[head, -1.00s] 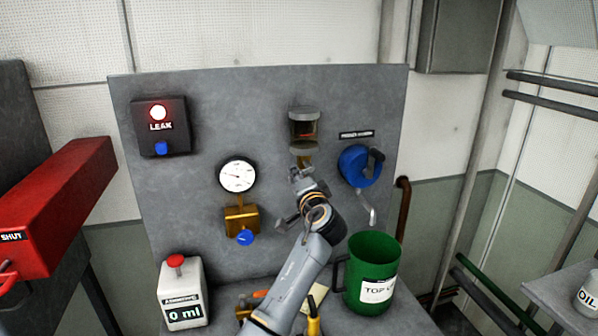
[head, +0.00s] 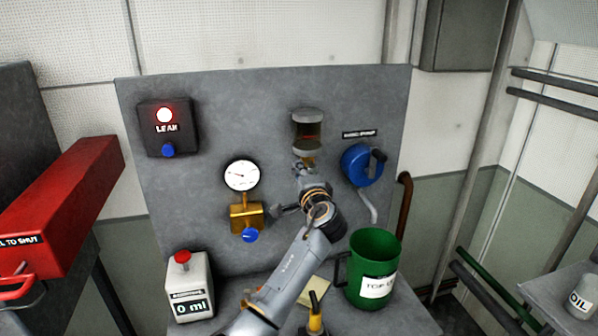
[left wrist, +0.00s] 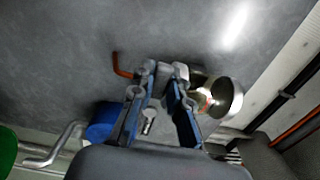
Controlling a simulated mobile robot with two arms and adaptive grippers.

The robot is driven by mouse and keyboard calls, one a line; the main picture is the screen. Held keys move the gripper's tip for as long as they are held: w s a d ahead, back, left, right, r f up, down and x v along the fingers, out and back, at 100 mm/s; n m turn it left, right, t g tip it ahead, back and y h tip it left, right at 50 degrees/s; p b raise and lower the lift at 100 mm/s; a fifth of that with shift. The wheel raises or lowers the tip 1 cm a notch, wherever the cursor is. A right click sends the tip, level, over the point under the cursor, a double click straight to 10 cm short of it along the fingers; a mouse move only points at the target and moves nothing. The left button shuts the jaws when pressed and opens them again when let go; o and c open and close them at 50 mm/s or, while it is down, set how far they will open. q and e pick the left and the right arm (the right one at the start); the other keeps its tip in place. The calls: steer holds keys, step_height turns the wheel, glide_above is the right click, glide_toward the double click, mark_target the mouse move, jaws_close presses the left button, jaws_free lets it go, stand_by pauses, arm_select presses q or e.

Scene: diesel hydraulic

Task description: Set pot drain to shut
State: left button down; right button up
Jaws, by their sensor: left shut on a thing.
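The glass pot (head: 307,130) with grey caps hangs on the grey panel, and its drain fitting is just below it, mostly hidden by my left gripper (head: 303,178). In the left wrist view the pot (left wrist: 222,98) is right of my fingers (left wrist: 163,72). A bent orange-brown piece (left wrist: 122,68), perhaps the drain's lever or outlet, sticks out on their other side. My left gripper is shut on the drain, with the held part hidden between the fingers. I cannot read the drain's setting. My right gripper is not in view.
A blue hand pump (head: 360,165) with a crank and spout is close right of my gripper. A green jug (head: 372,270) stands below it. A gauge (head: 241,175) and brass valve (head: 246,216) are to the left. The leak lamp (head: 165,115) glows red.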

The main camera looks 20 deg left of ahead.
arm_select(q)
steer(key=shift+r, duration=0.15)
steer(key=c, duration=1.3)
jaws_free()
steer(key=shift+w, duration=0.1)
steer(key=v, duration=1.2)
